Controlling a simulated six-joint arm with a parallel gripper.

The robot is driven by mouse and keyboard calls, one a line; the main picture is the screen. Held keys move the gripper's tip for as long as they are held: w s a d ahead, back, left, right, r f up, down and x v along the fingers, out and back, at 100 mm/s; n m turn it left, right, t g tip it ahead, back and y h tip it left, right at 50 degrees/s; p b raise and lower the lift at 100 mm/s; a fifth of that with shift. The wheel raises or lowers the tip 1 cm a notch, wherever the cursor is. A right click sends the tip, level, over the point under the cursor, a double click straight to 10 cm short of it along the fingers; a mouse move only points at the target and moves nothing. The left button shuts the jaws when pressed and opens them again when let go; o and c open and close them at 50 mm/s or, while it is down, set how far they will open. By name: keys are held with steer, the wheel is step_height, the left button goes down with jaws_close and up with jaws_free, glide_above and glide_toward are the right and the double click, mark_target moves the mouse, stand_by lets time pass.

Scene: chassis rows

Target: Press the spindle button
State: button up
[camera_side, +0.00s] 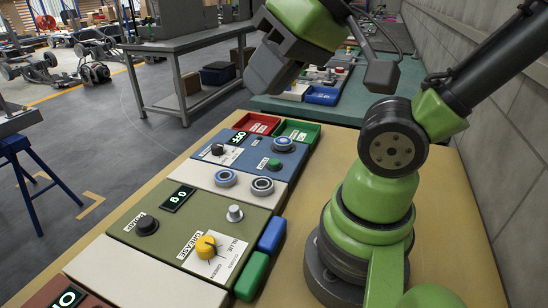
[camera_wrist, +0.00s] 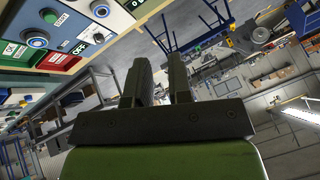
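No label that I can read says spindle, so I cannot tell which button it is. Candidates in the side view are a black button (camera_side: 147,224) on the olive panel, a green button (camera_side: 274,163) and a blue-ringed button (camera_side: 283,143) on the blue panel, and two ringed buttons (camera_side: 225,177) (camera_side: 263,185) on the white strip. My gripper (camera_side: 265,80) is raised above the far end of the panels, touching nothing. In the wrist view its two fingers (camera_wrist: 160,65) stand apart with a narrow empty gap. Ringed and green buttons (camera_wrist: 49,16) show there at upper left.
A yellow knob (camera_side: 205,247) and a display (camera_side: 177,198) sit on the olive panel. A black knob (camera_side: 217,149) is on the blue panel. Red (camera_side: 255,123) and green (camera_side: 297,132) trays stand at the far end. Blue (camera_side: 271,236) and green (camera_side: 252,277) blocks line the near right side.

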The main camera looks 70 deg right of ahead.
steer(key=w+d+n, duration=0.1)
steer(key=n, duration=0.1)
steer(key=w+d+n+g+h, duration=0.1)
steer(key=w+d+n, duration=0.1)
steer(key=w+d+f+n+g, duration=0.1)
steer(key=w+d, duration=0.1)
steer(key=shift+n+h, duration=0.3)
steer(key=shift+n, duration=0.1)
jaws_close()
steer(key=n+g, duration=0.5)
steer(key=n, duration=1.1)
glide_above(274, 161)
step_height(274, 161, down, 11)
steer(key=shift+f, duration=0.15)
steer(key=shift+a, duration=0.1)
step_height(274, 161, down, 14)
